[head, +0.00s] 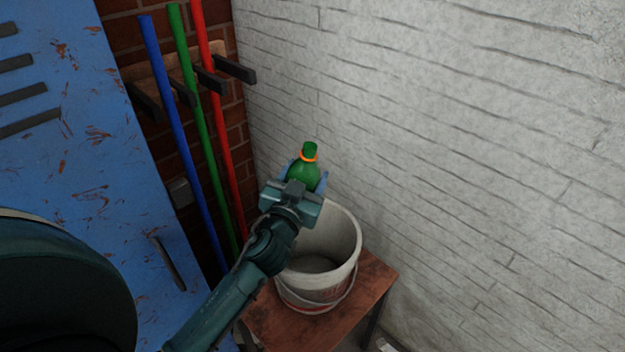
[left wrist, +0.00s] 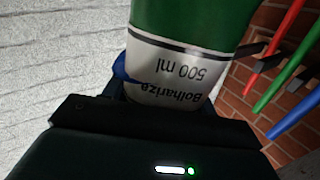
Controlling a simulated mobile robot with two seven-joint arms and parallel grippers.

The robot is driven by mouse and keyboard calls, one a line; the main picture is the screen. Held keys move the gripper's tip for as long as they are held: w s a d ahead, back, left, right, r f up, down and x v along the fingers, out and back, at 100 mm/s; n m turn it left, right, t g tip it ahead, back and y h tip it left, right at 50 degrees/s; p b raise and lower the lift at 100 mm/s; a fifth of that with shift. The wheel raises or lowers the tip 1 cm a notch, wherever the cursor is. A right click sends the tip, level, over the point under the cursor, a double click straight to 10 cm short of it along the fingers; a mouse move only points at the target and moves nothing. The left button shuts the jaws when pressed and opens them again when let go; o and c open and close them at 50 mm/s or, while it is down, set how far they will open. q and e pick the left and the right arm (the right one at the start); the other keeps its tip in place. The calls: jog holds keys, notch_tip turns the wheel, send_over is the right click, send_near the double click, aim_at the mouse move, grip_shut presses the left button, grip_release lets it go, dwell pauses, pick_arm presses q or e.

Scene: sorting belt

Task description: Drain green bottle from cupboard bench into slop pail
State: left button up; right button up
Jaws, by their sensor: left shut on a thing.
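A green bottle (head: 305,172) with a green cap end and an orange ring at its neck is held in my left gripper (head: 306,178), above the far rim of the pail. In the head view it is close to upright, its neck at the top. The left wrist view shows its green body and white label (left wrist: 170,75), with the print upside down, between the fingers. The grey-white slop pail (head: 345,245) stands open on a small wooden bench (head: 375,282); its visible inside floor looks grey. My gripper and forearm hide part of the pail's left side. My right gripper is not in view.
A blue scratched locker (head: 75,130) stands at the left. Blue (head: 180,140), green (head: 200,130) and red (head: 222,130) poles hang in a rack on the brick wall. A white brick wall (head: 450,130) is close behind the pail.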

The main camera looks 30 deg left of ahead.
pick_arm(q)
jog(key=a+f+m+t+h+b, duration=0.25)
jog(key=a+f+m+b, duration=0.65)
jog(key=m, duration=0.8)
jog(key=d+r+m, duration=0.1)
jog(key=m, duration=0.1)
jog(key=r+m+h+p, duration=0.1)
jog(key=r+m, duration=0.1)
jog(key=d+r+m+g+h+p, duration=0.1)
jog(key=m, duration=0.1)
jog(key=shift+w+d+r+m, duration=0.15)
jog(key=shift+d+r+m, duration=0.15)
jog(key=shift+d+m, duration=0.1)
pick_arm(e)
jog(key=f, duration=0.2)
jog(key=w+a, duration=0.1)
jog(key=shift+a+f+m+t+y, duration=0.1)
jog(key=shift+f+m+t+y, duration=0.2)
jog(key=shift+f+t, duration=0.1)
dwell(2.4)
